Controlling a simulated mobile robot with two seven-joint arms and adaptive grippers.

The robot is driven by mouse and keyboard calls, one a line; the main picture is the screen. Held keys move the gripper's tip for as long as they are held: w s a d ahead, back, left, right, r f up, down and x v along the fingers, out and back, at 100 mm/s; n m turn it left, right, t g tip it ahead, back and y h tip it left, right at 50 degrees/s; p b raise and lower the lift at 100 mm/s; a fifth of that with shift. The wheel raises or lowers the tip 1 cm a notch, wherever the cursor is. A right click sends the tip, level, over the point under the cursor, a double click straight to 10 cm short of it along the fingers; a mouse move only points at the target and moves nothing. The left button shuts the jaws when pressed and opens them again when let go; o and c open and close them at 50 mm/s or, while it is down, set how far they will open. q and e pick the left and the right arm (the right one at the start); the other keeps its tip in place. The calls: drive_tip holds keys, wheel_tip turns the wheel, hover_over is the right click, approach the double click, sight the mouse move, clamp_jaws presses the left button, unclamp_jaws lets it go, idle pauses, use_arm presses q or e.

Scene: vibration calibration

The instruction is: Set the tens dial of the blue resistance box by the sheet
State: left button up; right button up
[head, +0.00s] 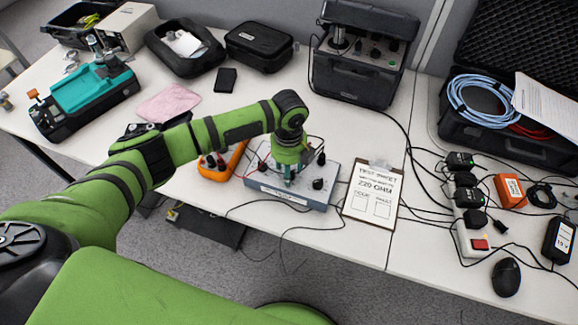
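The blue-grey resistance box (302,201) lies near the front edge of the table, with black knobs on its top. One dark knob (318,184) shows at its right front. My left gripper (288,178) points down over the middle of the box and hides part of its top. Its fingertips are too small to tell whether they are open, or whether they touch a dial. The test sheet (373,198), on a clipboard just right of the box, reads "220 OHM". The dial markings cannot be read. My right gripper is not in view.
An orange meter (232,160) sits just left of the box, partly behind my arm. Thin black cables run around the box and over the front edge. A black instrument case (355,80) stands behind. A power strip (466,235) and mouse (506,278) are at right.

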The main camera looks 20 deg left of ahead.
use_arm(q)
drive_tip(key=shift+f, duration=0.1)
drive_tip(key=shift+c, duration=0.4)
clamp_jaws()
drive_tip(key=shift+m, duration=1.2)
drive_tip(key=m, duration=0.3)
drive_tip(key=shift+w+d+m, duration=0.1)
drive_tip(key=shift+m, duration=0.2)
drive_tip(key=m, duration=0.5)
drive_tip(key=shift+d+m, duration=0.2)
drive_tip(key=shift+m, duration=0.1)
